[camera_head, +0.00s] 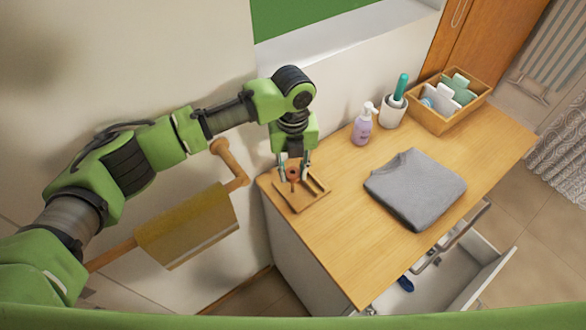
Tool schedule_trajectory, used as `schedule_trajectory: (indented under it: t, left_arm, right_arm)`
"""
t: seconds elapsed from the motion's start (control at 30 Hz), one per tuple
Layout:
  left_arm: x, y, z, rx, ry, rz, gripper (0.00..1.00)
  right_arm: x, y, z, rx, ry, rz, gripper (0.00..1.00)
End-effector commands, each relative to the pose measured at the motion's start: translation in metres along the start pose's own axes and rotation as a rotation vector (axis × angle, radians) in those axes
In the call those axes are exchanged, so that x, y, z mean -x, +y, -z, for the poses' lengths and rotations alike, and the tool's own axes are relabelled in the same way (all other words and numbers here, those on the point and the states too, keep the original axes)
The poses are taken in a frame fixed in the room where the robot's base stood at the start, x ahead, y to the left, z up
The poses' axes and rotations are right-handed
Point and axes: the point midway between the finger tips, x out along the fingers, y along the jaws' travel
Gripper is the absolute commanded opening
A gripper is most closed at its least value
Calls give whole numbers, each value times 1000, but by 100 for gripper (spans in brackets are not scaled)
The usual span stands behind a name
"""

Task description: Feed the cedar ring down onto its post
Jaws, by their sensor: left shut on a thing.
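My left gripper (293,167) points down over the near-left corner of the wooden cart top and is shut on the cedar ring (292,173), a small reddish-brown piece between its fingers. Right below the ring is a small square wooden tray (312,201) with a raised rim. The post is mostly hidden by the ring and fingers; I cannot tell whether the ring is around it or just above it. My right gripper is not in view.
A folded grey garment (415,188) lies right of the tray. Behind it stand a lilac pump bottle (362,126), a white cup (393,111) with a teal item, and a wooden box (433,122). A drawer (455,277) hangs open. A towel (190,228) hangs on a wall rail.

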Motion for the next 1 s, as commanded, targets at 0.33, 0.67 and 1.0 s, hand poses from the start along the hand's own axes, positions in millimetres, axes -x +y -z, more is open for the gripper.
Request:
schedule_trajectory:
  t: [0.33,0.67,1.0]
  left_arm:
    - [-6,0,0,0,0,0,16]
    - [-11,0,0,0,0,-1,16]
    - [-16,0,0,0,0,-1,16]
  right_arm:
    - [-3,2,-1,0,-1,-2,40]
    - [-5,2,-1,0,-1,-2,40]
    - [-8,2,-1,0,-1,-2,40]
